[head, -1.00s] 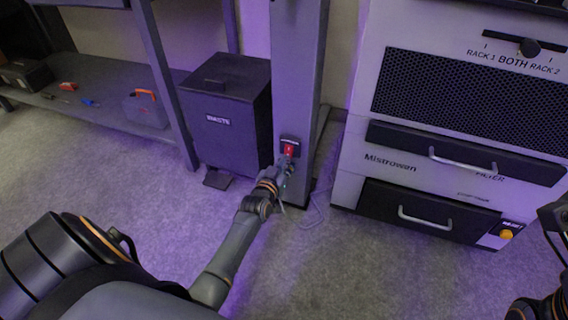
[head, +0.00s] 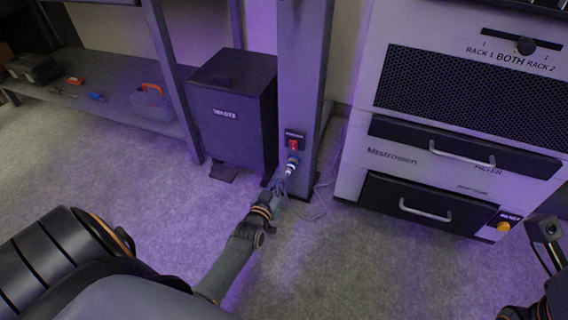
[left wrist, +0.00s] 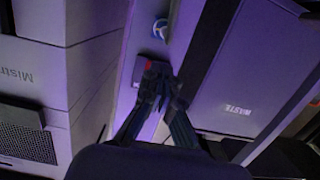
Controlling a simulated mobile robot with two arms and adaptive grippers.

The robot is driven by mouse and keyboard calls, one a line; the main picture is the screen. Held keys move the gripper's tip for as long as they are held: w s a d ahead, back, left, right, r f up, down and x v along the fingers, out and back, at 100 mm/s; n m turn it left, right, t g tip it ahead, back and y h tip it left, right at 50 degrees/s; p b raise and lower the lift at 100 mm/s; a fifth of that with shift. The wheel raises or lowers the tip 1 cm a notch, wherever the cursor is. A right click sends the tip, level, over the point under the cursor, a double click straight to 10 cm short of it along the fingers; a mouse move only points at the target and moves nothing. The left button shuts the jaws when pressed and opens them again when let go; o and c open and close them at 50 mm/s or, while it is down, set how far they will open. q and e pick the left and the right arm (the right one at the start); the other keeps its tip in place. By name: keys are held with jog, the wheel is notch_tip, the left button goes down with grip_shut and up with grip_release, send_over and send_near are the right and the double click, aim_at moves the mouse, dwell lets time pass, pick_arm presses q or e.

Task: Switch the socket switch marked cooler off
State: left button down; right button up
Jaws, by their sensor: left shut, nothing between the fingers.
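A dark socket plate with a red switch (head: 293,144) is on the lower part of a grey upright post (head: 303,70). The label above the switch is too small to read, and I cannot tell the switch's position. A blue and white round plug or socket (head: 292,162) sits just below it; it also shows in the left wrist view (left wrist: 160,28). My left gripper (head: 282,180) is shut and empty, below the switch in the head view. In the left wrist view its fingertips (left wrist: 160,75) partly cover the red switch (left wrist: 150,65); contact cannot be told.
A dark lidded waste bin (head: 232,110) stands close left of the post. A Mistrowen cabinet (head: 400,158) with drawers stands to the right. A thin cable (head: 322,205) lies by the post's foot. A shelf (head: 95,100) holds tools at left. The front floor is open.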

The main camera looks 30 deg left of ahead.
pick_arm(q)
jog(key=shift+s+d+f+p, duration=0.15)
jog(key=shift+s+p, duration=0.05)
jog(key=shift+s, duration=0.5)
jog(key=shift+s+d+f+p, duration=0.1)
jog(key=shift+s+d+p, duration=0.1)
jog(key=shift+s, duration=0.5)
jog(key=shift+s+d+f+p, duration=0.15)
jog(key=shift+s, duration=0.55)
